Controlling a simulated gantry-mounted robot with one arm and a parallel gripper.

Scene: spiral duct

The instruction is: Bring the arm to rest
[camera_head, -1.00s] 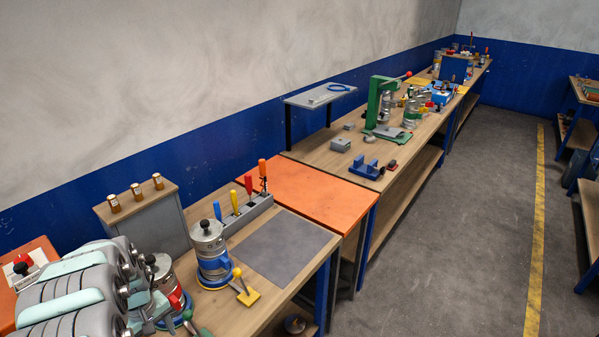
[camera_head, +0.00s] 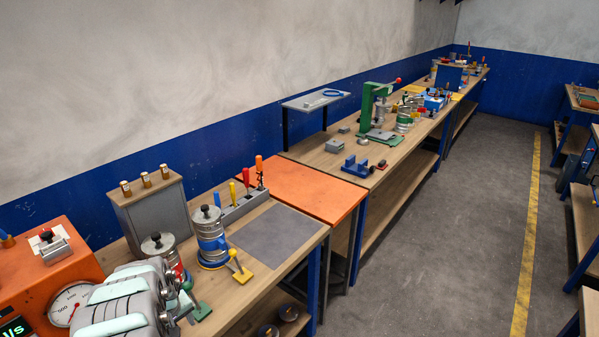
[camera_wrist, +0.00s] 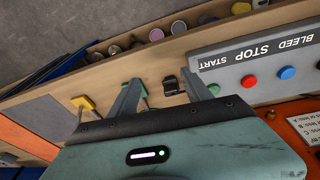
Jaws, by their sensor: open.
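My gripper (camera_wrist: 163,90) shows in the wrist view with its two grey fingers spread apart and nothing held between them. Its mint-green housing (camera_wrist: 190,150) fills the lower part of that view. A small black fitting (camera_wrist: 172,86) on the bench shows between the fingers, beyond them. In the head view my grey and mint arm (camera_head: 125,308) is folded at the lower left, over the near end of the bench; the fingertips cannot be made out there.
An orange gauge box (camera_head: 48,285) stands left of my arm. Metal canisters (camera_head: 208,240), a yellow-handled block (camera_head: 238,268) and a tool rack (camera_head: 245,207) stand on the near bench. A grey panel with buttons (camera_wrist: 258,75) is close to the gripper. The floor aisle (camera_head: 440,240) is clear.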

